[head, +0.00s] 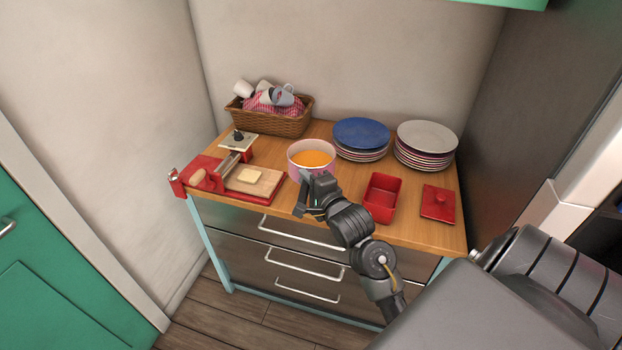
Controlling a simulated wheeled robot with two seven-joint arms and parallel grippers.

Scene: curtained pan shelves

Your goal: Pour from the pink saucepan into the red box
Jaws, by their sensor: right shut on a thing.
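The pink saucepan (293,164) stands upright on the wooden counter, left of centre, with orange contents (313,159) inside. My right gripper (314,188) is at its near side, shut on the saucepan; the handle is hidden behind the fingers. The open red box (380,207) sits on the counter to the right of the saucepan and looks empty. Its red lid (438,202) with a knob lies flat further right. My left gripper is not in view.
Stacked plates, blue-topped (361,131) and white-topped (427,134), stand behind the box. A wicker basket (290,120) with mugs is at the back left. The counter's front edge is near.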

